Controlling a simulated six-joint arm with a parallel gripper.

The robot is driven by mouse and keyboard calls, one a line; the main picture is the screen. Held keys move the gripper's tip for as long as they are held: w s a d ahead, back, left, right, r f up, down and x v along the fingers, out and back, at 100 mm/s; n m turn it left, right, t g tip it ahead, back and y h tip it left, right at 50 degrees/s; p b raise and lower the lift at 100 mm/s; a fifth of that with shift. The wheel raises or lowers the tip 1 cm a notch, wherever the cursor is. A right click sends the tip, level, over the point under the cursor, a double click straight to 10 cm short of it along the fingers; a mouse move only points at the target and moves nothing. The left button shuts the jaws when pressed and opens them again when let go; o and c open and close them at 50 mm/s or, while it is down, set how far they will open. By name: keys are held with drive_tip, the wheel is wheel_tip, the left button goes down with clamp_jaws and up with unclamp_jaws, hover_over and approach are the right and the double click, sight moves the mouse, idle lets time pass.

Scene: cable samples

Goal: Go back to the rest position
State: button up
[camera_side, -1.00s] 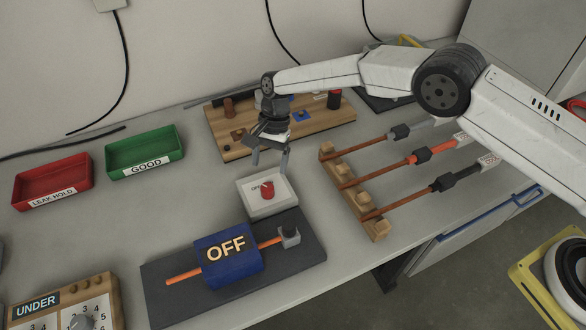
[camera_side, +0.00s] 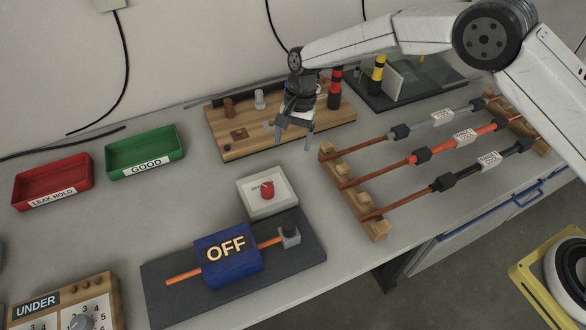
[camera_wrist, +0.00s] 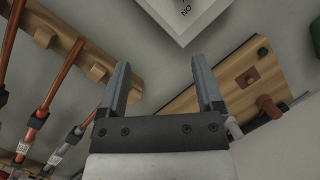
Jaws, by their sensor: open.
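My gripper (camera_side: 294,134) is open and empty in the side view. It hangs in the air near the front edge of the wooden board with posts (camera_side: 236,151), behind the white box with a red button (camera_side: 266,190). In the wrist view my gripper (camera_wrist: 163,72) shows its two fingers spread apart with nothing between them. A corner of the white box (camera_wrist: 192,18) is at the top of that view, beyond the fingertips.
A wooden rack (camera_side: 371,222) with three cable samples (camera_side: 457,140) stands to the right. A blue OFF block (camera_side: 228,258) sits on a dark plate (camera_side: 306,258) in front. Red (camera_side: 52,181) and green (camera_side: 145,153) trays are at left. Bare table lies between the green tray and white box.

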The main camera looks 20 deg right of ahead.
drive_tip(key=s+d+r+n+t+h, duration=0.1)
drive_tip(key=s+d+r+n, duration=0.1)
drive_tip(key=s+d+r, duration=0.35)
drive_tip(key=s+d+r+n+t+h, duration=0.1)
drive_tip(key=s+d+r+t, duration=0.15)
drive_tip(key=d, duration=0.65)
drive_tip(key=s+d+n, duration=0.2)
drive_tip(key=s+d, duration=0.3)
drive_tip(key=s, duration=0.3)
drive_tip(key=s+d+r+n+t, duration=0.1)
drive_tip(key=s+d, duration=0.3)
drive_tip(key=s, duration=0.4)
drive_tip(key=shift+d+n+h, duration=0.35)
drive_tip(key=shift+n+h, duration=0.05)
drive_tip(key=shift+n, duration=0.4)
